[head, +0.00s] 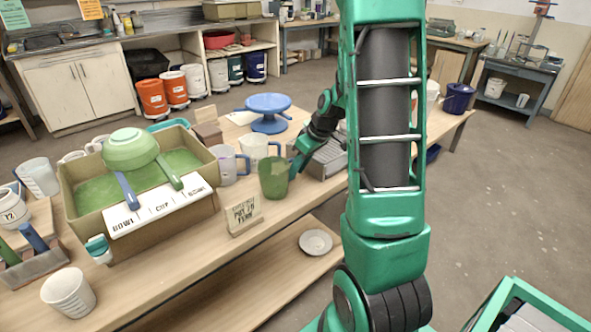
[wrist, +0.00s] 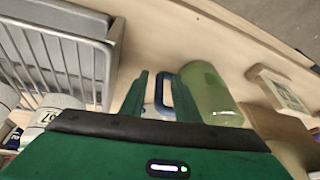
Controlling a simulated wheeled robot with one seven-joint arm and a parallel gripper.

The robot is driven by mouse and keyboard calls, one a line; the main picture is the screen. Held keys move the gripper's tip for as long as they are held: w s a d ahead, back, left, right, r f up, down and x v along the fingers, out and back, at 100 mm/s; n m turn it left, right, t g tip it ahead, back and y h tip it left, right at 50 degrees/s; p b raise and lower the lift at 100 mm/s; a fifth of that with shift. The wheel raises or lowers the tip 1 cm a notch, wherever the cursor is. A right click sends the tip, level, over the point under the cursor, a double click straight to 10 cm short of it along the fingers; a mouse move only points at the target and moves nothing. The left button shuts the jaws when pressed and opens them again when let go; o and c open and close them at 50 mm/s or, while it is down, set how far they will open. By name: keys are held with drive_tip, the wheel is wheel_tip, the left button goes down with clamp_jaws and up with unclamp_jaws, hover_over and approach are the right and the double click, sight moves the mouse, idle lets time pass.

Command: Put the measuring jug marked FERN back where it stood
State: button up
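A green jug (head: 273,178) stands near the front edge of the wooden table, behind a small lettered card (head: 243,214). No FERN mark is readable on it. My gripper (head: 298,164) is just to its right and partly hidden in the head view. In the wrist view, the green jug (wrist: 210,92) lies just right of my fingers. A blue handle (wrist: 161,92) shows between the fingers (wrist: 161,92), with a gap beside the left finger. The gripper looks open around the handle. Two pale jugs with blue handles (head: 226,165) (head: 257,151) stand behind the green jug.
A grey ribbed tray (head: 328,157) lies right of my gripper; a blue turntable (head: 268,108) stands behind. A white cup (head: 68,293) stands at front left. A dish (head: 315,242) lies on the lower shelf.

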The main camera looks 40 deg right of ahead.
drive_tip(key=v, duration=1.2)
drive_tip(key=s+a+m+g+h, duration=0.1)
drive_tip(key=s+a+m, duration=0.3)
drive_tip(key=s, duration=0.8)
drive_tip(key=s+a+m+g, duration=0.3)
drive_tip(key=s+a+m, duration=0.2)
drive_tip(key=s, duration=0.7)
drive_tip(key=shift+s+a+h, duration=0.2)
drive_tip(key=shift+a+h, duration=0.2)
drive_tip(key=shift+a, duration=0.7)
drive_tip(key=shift+f, duration=0.1)
drive_tip(key=shift+w+f, duration=0.25)
drive_tip(key=shift+w, duration=0.4)
